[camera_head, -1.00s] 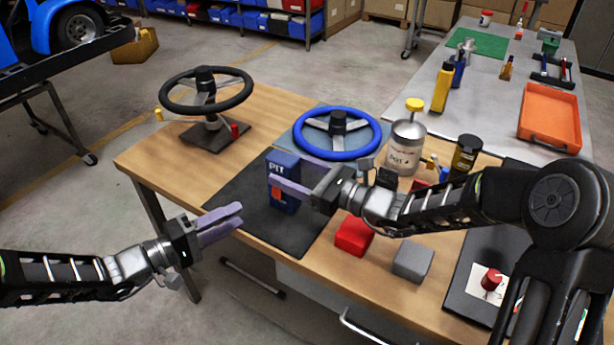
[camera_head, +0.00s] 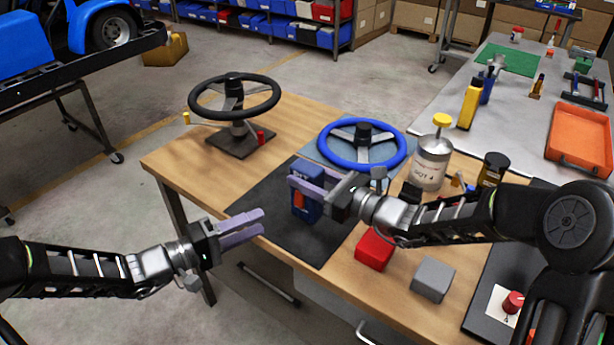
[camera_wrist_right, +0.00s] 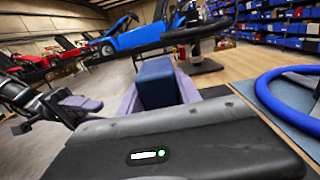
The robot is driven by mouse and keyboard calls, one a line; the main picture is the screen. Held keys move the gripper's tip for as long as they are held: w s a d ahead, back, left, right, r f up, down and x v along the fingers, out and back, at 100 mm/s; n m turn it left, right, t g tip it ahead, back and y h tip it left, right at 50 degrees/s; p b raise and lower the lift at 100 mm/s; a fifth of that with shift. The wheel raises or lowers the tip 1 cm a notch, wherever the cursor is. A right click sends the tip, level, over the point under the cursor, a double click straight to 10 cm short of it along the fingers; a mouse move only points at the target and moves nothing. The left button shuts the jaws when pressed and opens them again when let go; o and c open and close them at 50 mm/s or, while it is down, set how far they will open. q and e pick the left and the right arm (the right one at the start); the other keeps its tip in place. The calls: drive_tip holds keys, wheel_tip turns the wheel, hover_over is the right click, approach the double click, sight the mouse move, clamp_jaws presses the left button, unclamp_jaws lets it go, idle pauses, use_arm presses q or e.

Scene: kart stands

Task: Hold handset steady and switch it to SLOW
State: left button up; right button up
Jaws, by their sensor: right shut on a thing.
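The handset (camera_head: 305,208) is a dark blue box with a "PIT" label and an orange-red switch on its front. It stands upright on the black mat (camera_head: 262,208). My right gripper (camera_head: 298,182) is shut on its upper part, covering some of the label. In the right wrist view the handset (camera_wrist_right: 157,84) sits between the pale purple fingers. The setting marks and the switch's position are too small to read. My left gripper (camera_head: 264,222) hangs near the table's front edge, left of the handset and apart from it. Its finger gap is unclear.
A black steering wheel (camera_head: 234,97) and a blue steering wheel (camera_head: 362,146) stand behind the handset. A red block (camera_head: 374,249) and a grey block (camera_head: 433,279) lie right of the mat, below my right arm. A silver can (camera_head: 431,166) stands behind that arm.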

clamp_jaws()
use_arm(q)
drive_tip(key=shift+c, duration=0.2)
